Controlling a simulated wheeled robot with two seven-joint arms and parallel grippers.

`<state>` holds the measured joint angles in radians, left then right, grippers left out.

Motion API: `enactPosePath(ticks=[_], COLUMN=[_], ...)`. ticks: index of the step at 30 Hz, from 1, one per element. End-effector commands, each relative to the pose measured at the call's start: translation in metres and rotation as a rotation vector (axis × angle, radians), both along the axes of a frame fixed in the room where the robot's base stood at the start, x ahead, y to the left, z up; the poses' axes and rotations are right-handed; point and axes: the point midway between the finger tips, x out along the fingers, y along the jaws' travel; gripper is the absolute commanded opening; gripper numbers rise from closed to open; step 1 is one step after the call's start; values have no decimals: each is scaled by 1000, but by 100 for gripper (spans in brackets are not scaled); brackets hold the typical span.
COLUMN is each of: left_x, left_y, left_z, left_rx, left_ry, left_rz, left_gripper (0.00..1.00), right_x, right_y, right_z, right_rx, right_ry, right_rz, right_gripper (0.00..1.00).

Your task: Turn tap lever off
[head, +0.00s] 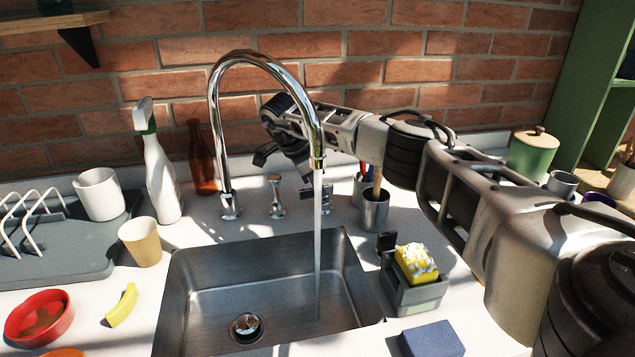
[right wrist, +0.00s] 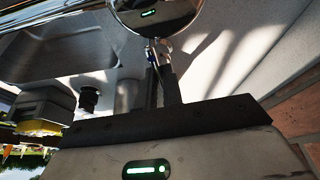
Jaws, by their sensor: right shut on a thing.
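The chrome tap (head: 215,110) arches over the steel sink, and a stream of water (head: 318,240) runs from its spout into the basin. Chrome fittings stand at its foot, one of them (head: 276,198) clear of my arm. My right arm comes in from the right behind the spout. My right gripper (head: 312,192) is low behind the water stream, partly hidden. In the right wrist view its two dark fingers (right wrist: 161,75) are closed on a small chrome part, the tap lever (right wrist: 159,50). A large chrome curve shows just beyond it. My left gripper is not in view.
The sink (head: 220,285) is empty apart from the water. A spray bottle (head: 160,170), brown bottle (head: 202,160) and white mug (head: 99,194) stand left. A metal cup (head: 374,212) and sponge caddy (head: 415,295) stand right. The brick wall (head: 390,75) is close behind.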

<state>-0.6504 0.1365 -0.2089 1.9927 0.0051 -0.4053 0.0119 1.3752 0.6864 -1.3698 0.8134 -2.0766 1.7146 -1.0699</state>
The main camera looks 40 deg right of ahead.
Motion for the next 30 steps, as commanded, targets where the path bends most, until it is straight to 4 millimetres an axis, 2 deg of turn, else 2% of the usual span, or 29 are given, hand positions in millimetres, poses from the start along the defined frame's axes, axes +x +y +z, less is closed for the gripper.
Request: enactPosePath(ticks=[9, 23, 24, 26, 30], left_x=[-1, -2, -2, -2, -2], left_y=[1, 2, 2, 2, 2], left_z=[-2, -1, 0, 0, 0], left_rx=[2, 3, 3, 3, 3], left_ry=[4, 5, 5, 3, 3], left_rz=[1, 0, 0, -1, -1], left_gripper=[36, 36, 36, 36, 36], right_x=[0, 0, 0, 0, 1], right_y=[-1, -1, -1, -1, -1], right_z=[-3, -3, -3, -3, -2], right_rx=[1, 3, 3, 3, 2], right_ry=[5, 6, 6, 6, 4], right_rz=[-97, -108, -108, -108, -107], right_gripper=[0, 0, 14, 30, 30])
